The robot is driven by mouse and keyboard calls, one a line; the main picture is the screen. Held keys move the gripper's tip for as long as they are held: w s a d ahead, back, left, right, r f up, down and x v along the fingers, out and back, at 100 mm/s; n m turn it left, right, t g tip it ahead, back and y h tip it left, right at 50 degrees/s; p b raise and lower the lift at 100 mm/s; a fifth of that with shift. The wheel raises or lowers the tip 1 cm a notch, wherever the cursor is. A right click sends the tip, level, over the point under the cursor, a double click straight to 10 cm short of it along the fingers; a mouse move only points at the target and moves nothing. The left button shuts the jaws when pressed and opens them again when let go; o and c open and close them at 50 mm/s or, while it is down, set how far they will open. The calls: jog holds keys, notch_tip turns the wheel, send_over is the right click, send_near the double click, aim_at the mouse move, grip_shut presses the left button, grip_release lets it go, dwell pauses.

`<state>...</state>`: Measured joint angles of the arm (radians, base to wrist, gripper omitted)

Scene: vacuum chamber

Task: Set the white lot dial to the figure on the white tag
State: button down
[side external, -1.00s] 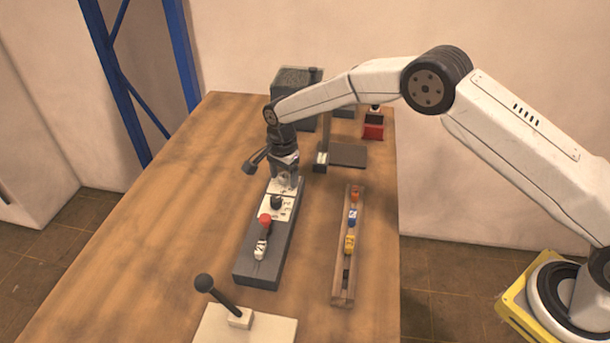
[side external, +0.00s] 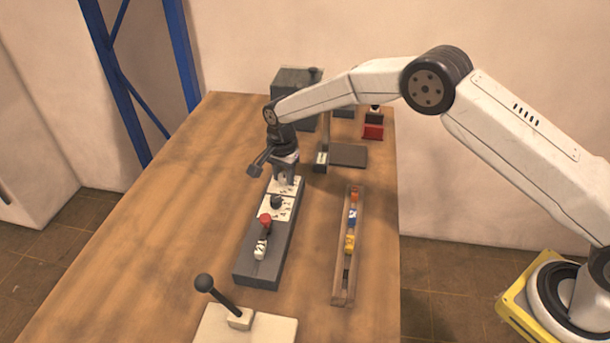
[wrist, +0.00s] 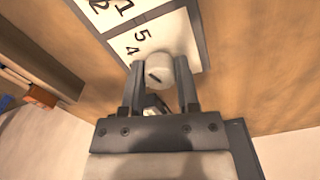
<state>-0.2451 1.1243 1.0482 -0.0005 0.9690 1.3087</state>
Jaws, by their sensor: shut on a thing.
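The white lot dial (wrist: 158,73) is a round white knob with a dark slot mark, on a white plate (wrist: 158,40) where the figures 4 and 5 show. My gripper (wrist: 160,85) is shut on the dial, one finger on each side of it. In the side view my gripper (side external: 285,184) stands over the far end of the grey panel (side external: 258,270), hiding the dial. A white piece with dark marks (side external: 261,250) lies at the panel's near end. I cannot tell whether it is the white tag or read a figure on it.
A black knob (side external: 277,202) and a red knob (side external: 265,219) are on the same panel. A wooden tray (side external: 342,298) with coloured pieces lies to the right. A black-knobbed lever (side external: 222,300) stands in front. Grey boxes stand behind. The table's left side is clear.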

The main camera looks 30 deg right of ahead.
jog(key=n, duration=1.8)
jog(key=shift+n, duration=0.4)
jog(key=n, duration=0.3)
jog(key=shift+n, duration=0.3)
jog(key=n, duration=0.3)
jog(key=shift+n, duration=0.3)
jog(key=n, duration=0.4)
